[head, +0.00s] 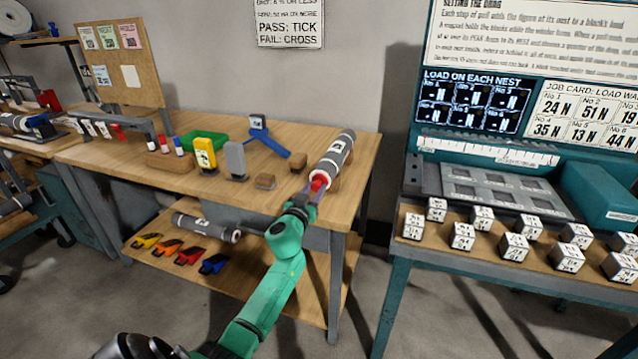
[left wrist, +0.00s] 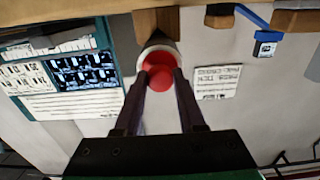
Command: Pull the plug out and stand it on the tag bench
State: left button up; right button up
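A red plug (head: 318,183) sits in the near end of a grey roll (head: 335,153) that lies at the right end of a wooden bench (head: 240,190). My left gripper (head: 312,190) is at that end of the roll. In the left wrist view the plug's round red knob (left wrist: 160,77) is between my left fingertips, which touch it on both sides with no clear gap. The plug's red disc shows behind the knob, against the pale rim of the roll. Which surface is the tag bench is not marked clearly. My right gripper is not in view.
A yellow tag (head: 205,153), a grey tag (head: 236,160), a blue stand (head: 265,136) and small wooden blocks stand on the bench. Another roll (head: 206,228) lies on the shelf below. White blocks (head: 463,236) fill the front of the teal station at right.

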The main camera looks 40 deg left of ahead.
pick_arm(q)
jog(key=c, duration=0.3)
jog(key=shift+r, duration=0.1)
jog(key=shift+p+v, duration=0.65)
jog(key=shift+v, duration=0.35)
jog(key=shift+p+v, duration=0.65)
jog(key=shift+v, duration=1.35)
